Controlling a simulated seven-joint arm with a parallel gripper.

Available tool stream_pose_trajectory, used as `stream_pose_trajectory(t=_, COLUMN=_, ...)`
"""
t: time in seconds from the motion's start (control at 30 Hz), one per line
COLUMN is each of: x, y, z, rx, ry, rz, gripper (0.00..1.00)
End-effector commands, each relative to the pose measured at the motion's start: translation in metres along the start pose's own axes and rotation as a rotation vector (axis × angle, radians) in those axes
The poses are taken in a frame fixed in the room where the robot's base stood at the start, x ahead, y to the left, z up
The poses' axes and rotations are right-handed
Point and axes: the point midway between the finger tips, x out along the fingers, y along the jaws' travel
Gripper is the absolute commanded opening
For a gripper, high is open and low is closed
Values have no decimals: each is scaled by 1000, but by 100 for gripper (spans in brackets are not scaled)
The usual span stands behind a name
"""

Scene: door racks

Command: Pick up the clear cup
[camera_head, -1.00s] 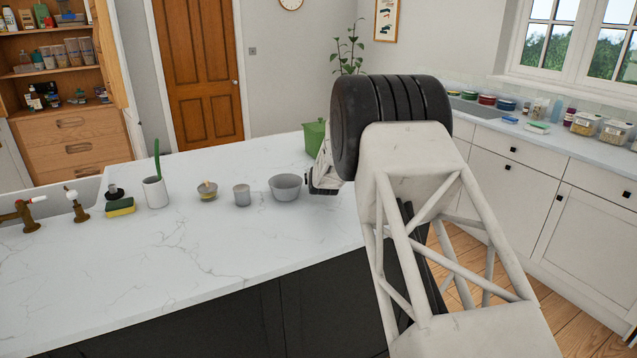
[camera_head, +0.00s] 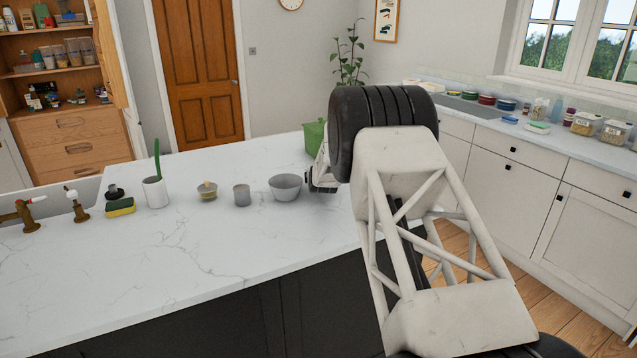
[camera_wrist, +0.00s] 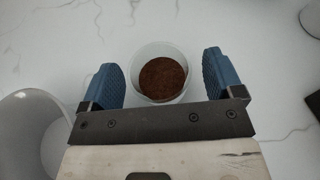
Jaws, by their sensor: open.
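In the wrist view, a clear, whitish cup (camera_wrist: 161,72) with brown grainy contents stands on the white counter, seen from above. My gripper (camera_wrist: 164,82) is open, with one blue padded finger on each side of the cup. The cup's near edge meets the dark gripper bar in the picture; I cannot tell whether anything touches. In the head view my gripper (camera_head: 318,181) is low over the counter, just right of a grey bowl (camera_head: 286,187) and partly hidden by my arm. I cannot make out the clear cup there.
A pale round vessel (camera_wrist: 30,135) stands close at the left of the wrist view. In the head view, a grey cup (camera_head: 242,195), a small dish (camera_head: 207,191) and a sponge (camera_head: 120,207) stand to the left. A green pot (camera_head: 315,138) is behind. The front counter is clear.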

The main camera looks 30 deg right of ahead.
Motion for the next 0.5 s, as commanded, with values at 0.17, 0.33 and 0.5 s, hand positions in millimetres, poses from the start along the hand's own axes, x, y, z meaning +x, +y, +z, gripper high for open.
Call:
stream_pose_trajectory(t=0.17, x=11, y=0, z=1, rx=0, ry=-1, rz=0, gripper=86)
stream_pose_trajectory(t=0.33, x=18, y=0, z=0, rx=0, ry=0, rz=-1, gripper=86)
stream_pose_trajectory(t=0.5, x=19, y=0, z=1, rx=0, ry=-1, rz=-1, gripper=86)
